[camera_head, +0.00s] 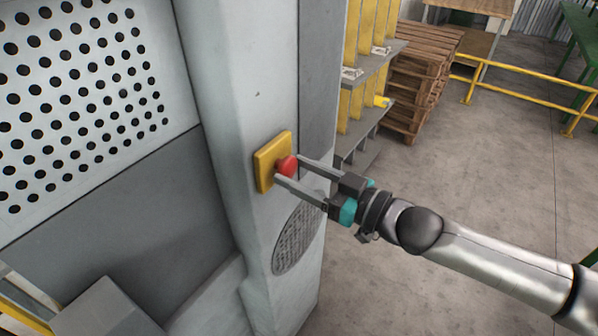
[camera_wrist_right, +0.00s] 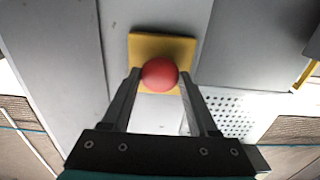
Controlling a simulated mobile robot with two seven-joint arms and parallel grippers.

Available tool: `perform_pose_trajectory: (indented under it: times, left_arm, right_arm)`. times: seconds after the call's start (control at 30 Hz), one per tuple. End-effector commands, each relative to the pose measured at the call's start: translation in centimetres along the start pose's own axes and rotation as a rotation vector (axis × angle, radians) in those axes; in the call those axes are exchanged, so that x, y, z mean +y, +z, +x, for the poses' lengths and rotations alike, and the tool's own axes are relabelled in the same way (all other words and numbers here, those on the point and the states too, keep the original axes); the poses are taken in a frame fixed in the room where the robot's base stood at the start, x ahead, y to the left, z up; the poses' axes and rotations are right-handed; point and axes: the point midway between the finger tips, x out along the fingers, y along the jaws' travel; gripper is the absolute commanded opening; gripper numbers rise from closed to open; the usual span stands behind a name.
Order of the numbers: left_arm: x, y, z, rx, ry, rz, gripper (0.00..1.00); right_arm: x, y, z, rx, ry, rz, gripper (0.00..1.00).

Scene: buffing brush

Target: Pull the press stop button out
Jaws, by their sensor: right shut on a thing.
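The press stop button (camera_head: 287,166) is a red round knob on a yellow square plate (camera_head: 264,163), fixed to the grey press column. My right gripper (camera_head: 289,171) reaches it from the right, its two fingers on either side of the knob. In the right wrist view the red button (camera_wrist_right: 160,73) sits between the fingertips of my right gripper (camera_wrist_right: 160,80), in front of the yellow plate (camera_wrist_right: 147,45). The gripper is shut on the button. My left gripper is not in view.
The grey press column (camera_head: 235,80) stands beside a perforated panel (camera_head: 75,90) at the left. A round vent (camera_head: 297,240) lies below the button. A yellow and grey rack (camera_head: 365,90), stacked wooden pallets (camera_head: 425,75) and a yellow railing (camera_head: 530,88) stand behind. The concrete floor (camera_head: 460,170) is open at right.

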Motion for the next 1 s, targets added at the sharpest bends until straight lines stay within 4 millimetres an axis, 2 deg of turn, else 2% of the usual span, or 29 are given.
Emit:
perform_pose_trajectory:
  times: [0.2, 0.4, 0.43, 0.7, 1.0]
  left_arm:
    - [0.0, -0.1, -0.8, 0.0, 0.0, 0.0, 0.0]
    - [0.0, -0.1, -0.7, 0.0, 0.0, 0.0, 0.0]
    - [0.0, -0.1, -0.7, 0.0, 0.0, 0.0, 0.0]
    - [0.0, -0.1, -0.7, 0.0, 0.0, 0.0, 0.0]
    - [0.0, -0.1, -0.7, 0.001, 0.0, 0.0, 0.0]
  right_arm:
    - [0.0, 0.0, -1.5, -0.002, 0.0, 0.0, 0.0]
    - [0.0, 0.1, -1.4, -0.001, 0.0, 0.001, 0.0]
    - [0.0, 0.1, -1.4, -0.001, 0.0, 0.001, 0.62]
    - [0.0, 0.1, -1.4, -0.001, 0.0, 0.0, 0.91]
    - [0.0, 0.0, -1.4, 0.0, 0.0, 0.0, 0.91]
